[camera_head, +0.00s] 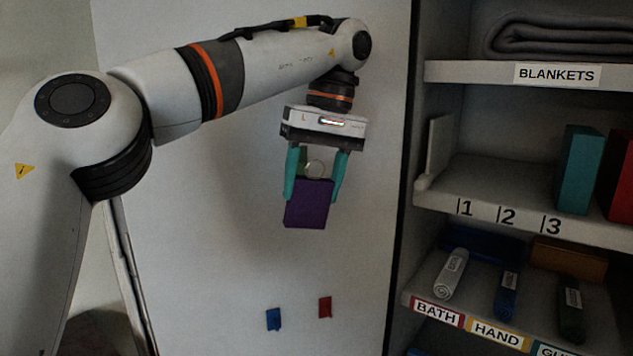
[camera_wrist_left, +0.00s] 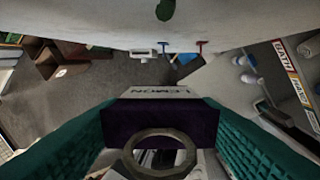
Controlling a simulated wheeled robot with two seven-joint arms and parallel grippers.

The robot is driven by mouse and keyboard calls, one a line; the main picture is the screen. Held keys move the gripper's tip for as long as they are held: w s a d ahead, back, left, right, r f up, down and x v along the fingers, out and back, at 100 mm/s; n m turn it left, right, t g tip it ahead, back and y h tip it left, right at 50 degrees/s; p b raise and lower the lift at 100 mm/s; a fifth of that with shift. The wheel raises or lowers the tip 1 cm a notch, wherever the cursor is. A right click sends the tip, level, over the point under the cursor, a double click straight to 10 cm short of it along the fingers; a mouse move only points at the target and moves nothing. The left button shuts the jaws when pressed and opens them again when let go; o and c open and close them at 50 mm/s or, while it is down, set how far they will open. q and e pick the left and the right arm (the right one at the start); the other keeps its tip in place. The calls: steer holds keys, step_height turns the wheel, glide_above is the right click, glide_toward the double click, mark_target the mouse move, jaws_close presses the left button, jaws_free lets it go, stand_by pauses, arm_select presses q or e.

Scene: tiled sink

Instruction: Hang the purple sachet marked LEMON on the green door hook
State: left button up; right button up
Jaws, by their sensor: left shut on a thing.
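My left gripper (camera_head: 314,194) is shut on the purple sachet (camera_head: 308,211), its teal fingers on either side. The sachet hangs slightly tilted in front of the white door, with its ring (camera_head: 315,168) at the top between the fingers. In the left wrist view the sachet (camera_wrist_left: 160,122) shows a pale label with upside-down lettering, and the ring (camera_wrist_left: 160,152) lies nearest the camera. The green door hook (camera_head: 303,157) is partly hidden behind the gripper. It also shows at the top of the left wrist view (camera_wrist_left: 165,9), apart from the ring. My right gripper is out of view.
A blue hook (camera_head: 273,319) and a red hook (camera_head: 325,307) sit lower on the white door (camera_head: 220,230). Shelves with rolled towels (camera_head: 451,274), boxes (camera_head: 580,170) and a folded blanket (camera_head: 560,38) stand to the right. The door around the sachet is clear.

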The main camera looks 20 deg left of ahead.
mark_target(302, 174)
arm_select(q)
steer(key=shift+w+a+f+p, duration=0.1)
steer(key=shift+w+a+p, duration=0.2)
steer(key=shift+w+a, duration=0.6)
steer(key=shift+w+a+f+p, duration=0.1)
steer(key=shift+w+a+p, duration=0.15)
steer(key=shift+w+a, duration=0.6)
steer(key=shift+w+f, duration=0.2)
steer(key=shift+w, duration=0.3)
steer(key=shift+f, duration=0.2)
steer(key=o, duration=1)
steer(key=shift+o, duration=0.2)
